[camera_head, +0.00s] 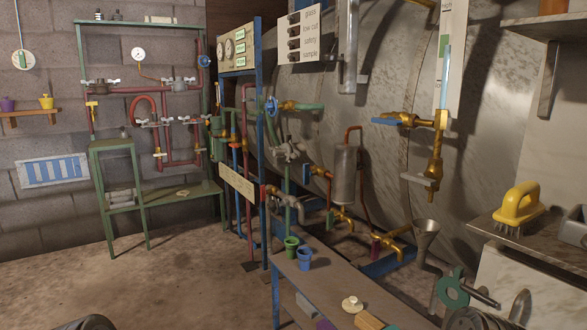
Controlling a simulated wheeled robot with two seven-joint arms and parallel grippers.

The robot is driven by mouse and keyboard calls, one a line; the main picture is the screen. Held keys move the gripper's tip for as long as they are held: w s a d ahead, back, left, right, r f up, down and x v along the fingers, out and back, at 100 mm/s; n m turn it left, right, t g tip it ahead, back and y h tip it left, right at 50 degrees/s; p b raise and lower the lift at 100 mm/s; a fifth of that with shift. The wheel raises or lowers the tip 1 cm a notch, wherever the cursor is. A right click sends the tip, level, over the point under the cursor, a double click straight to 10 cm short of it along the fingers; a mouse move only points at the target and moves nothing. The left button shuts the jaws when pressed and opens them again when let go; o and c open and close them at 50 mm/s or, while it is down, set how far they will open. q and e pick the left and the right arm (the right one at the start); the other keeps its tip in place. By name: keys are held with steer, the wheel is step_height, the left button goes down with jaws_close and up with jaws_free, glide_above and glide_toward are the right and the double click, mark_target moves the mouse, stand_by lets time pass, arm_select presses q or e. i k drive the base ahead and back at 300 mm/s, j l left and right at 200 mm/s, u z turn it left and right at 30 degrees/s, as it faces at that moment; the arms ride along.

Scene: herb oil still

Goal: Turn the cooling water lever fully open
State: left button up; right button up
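Several levers show in the head view, and I see no readable label that marks one as the cooling water lever. A blue lever (387,121) sits on a brass valve at the upper right, in front of the big metal vessel, and points left. A blue handwheel (271,106) is on the pipes beside the blue frame. Neither gripper is in view; only dark rounded parts, probably of my arms, show at the bottom edge.
A yellow brush (517,208) lies on the right counter. A metal funnel (425,235) stands between them. The floor at left is clear.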

mark_target(306, 174)
steer(key=i+j, duration=0.95)
steer(key=i+j+z, duration=0.15)
steer(key=i+j, duration=0.8)
steer(key=k+j, duration=0.05)
